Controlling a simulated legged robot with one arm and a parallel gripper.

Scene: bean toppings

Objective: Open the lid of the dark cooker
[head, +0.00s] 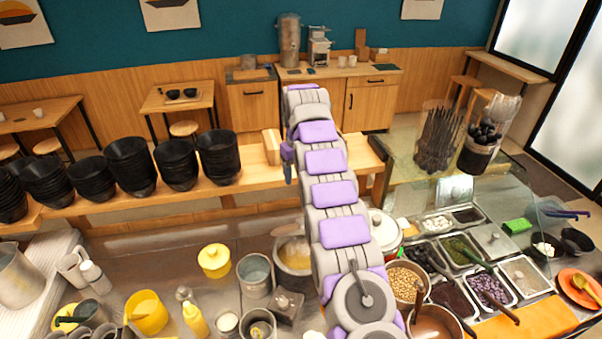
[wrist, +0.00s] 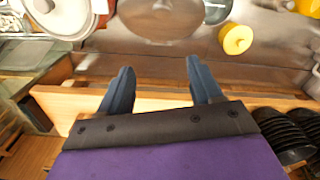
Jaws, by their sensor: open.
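My gripper (wrist: 160,82) is open and empty, with its two dark blue fingers spread apart. In the head view one finger shows (head: 288,165) beside my arm, over the wooden shelf, with the rest hidden. A round metal pot (wrist: 158,25) lies beyond the fingertips in the wrist view, apart from them, cut off by the top edge. It seems to be the dark cooker, with a smooth brownish top like a closed lid. In the head view it seems to be the pot (head: 291,252) left of my arm, with yellowish contents or reflection, partly hidden by the arm.
A white lidded pot (head: 385,232) stands right of my arm, also in the wrist view (wrist: 62,15). A yellow pot (head: 214,260) stands to the left. Stacks of black bowls (head: 130,165) line the wooden shelf (head: 255,178). Topping trays (head: 485,285) fill the right.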

